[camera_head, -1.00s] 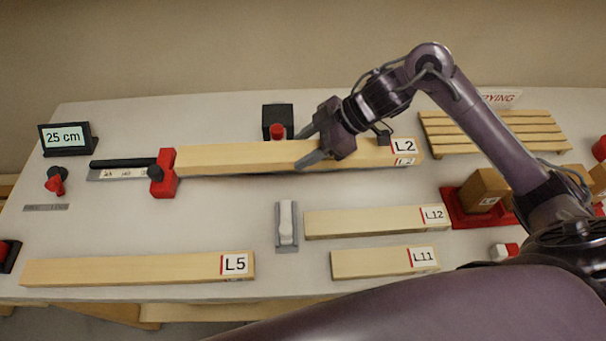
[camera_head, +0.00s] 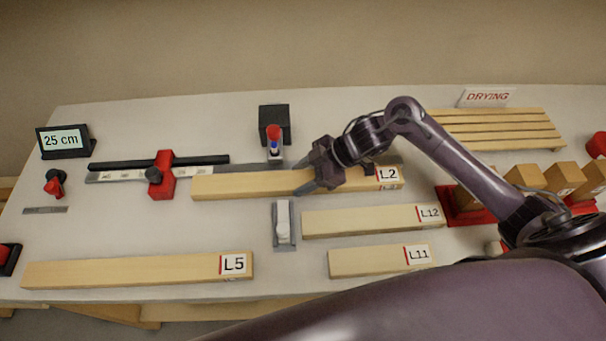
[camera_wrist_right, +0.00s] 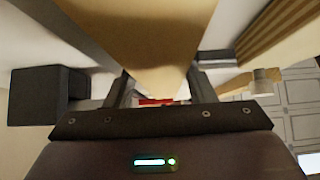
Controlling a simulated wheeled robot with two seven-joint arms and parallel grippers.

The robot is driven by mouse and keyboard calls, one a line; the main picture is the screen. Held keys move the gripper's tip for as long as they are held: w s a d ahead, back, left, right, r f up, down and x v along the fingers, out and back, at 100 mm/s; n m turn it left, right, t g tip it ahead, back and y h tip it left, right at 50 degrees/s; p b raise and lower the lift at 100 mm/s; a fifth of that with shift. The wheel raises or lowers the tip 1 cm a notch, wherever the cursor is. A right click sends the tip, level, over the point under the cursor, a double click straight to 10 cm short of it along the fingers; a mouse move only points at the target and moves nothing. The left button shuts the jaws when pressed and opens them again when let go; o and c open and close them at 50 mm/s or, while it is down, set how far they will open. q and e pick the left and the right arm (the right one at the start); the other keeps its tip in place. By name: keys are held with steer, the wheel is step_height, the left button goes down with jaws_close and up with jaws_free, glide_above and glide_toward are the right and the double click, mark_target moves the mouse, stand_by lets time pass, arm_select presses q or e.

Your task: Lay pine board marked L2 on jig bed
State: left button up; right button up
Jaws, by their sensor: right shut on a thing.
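The pine board marked L2 (camera_head: 250,186) is held by my right gripper (camera_head: 308,182), which is shut across it nearer its marked right end. It also shows in the right wrist view (camera_wrist_right: 140,30), running between the fingers (camera_wrist_right: 157,88). The jig bed (camera_head: 235,168) is a long grey strip with a scale, seen just behind the board's back edge. The board overlaps its front side in the picture; I cannot tell whether they touch. The red stop (camera_head: 161,178) stands on the bed left of the board, with a gap between them. My left gripper is out of view.
A black block with a red-topped part (camera_head: 274,133) stands behind the bed. A white-topped grey fixture (camera_head: 284,225) is close in front of the board. Boards L12 (camera_head: 360,220), L11 (camera_head: 365,262) and L5 (camera_head: 130,271) lie in front. The slatted drying rack (camera_head: 500,130) is back right.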

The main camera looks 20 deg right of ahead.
steer(key=o, duration=1.4)
steer(key=shift+f, duration=0.1)
steer(key=shift+d+r, duration=0.1)
steer(key=shift+r, duration=0.1)
steer(key=b+v, duration=0.2)
steer(key=v, duration=0.8)
steer(key=shift+s+d+r, duration=0.1)
steer(key=shift+s+d, duration=0.05)
steer(key=shift+d, duration=0.1)
steer(key=shift+s+d+r+b, duration=0.1)
steer(key=shift+d+r+b, duration=0.25)
steer(key=shift+r, duration=0.2)
steer(key=shift+s+f, duration=0.1)
